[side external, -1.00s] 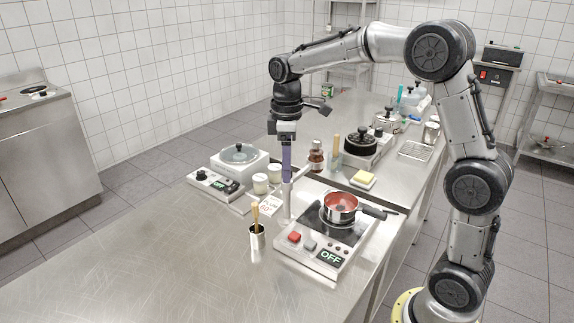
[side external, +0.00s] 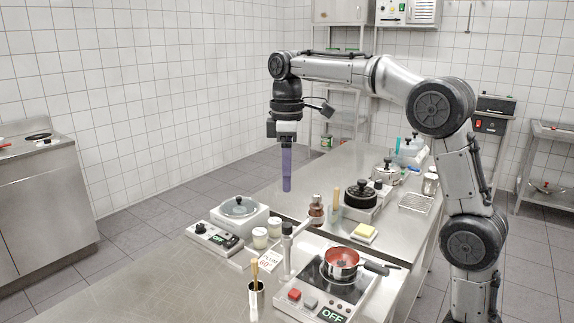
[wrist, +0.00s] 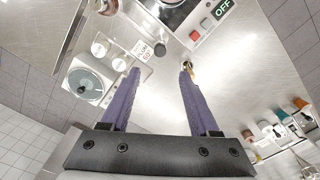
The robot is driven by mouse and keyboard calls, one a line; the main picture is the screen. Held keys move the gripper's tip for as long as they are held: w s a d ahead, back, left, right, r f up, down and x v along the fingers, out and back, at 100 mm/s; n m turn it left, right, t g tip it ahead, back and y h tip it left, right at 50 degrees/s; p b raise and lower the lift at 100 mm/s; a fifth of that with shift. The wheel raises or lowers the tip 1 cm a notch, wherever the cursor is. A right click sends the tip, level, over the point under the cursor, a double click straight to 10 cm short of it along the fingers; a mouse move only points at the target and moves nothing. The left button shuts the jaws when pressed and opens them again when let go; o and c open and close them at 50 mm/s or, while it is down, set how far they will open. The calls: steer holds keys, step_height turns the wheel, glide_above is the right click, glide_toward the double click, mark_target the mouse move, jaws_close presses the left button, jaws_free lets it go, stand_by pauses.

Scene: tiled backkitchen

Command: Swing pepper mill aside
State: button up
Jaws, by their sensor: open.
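The front-left worktop is clear.

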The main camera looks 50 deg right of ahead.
step_height(320, 180, up, 2)
steer(key=shift+r, duration=0.1)
stand_by(0.4)
steer(key=s+a+r+t, duration=0.1)
steer(key=s+a+r, duration=0.1)
steer(key=s, duration=0.5)
steer(key=s+a+r+t, duration=0.1)
steer(key=s+a+t, duration=0.15)
steer(key=s, duration=0.55)
steer(key=s+a+f+m+t, duration=0.1)
steer(key=s+f+m, duration=0.6)
steer(key=f, duration=0.7)
steer(key=shift+s+a+f+t, duration=0.25)
steer(key=shift+s+t, duration=0.3)
steer(key=shift+s, duration=0.5)
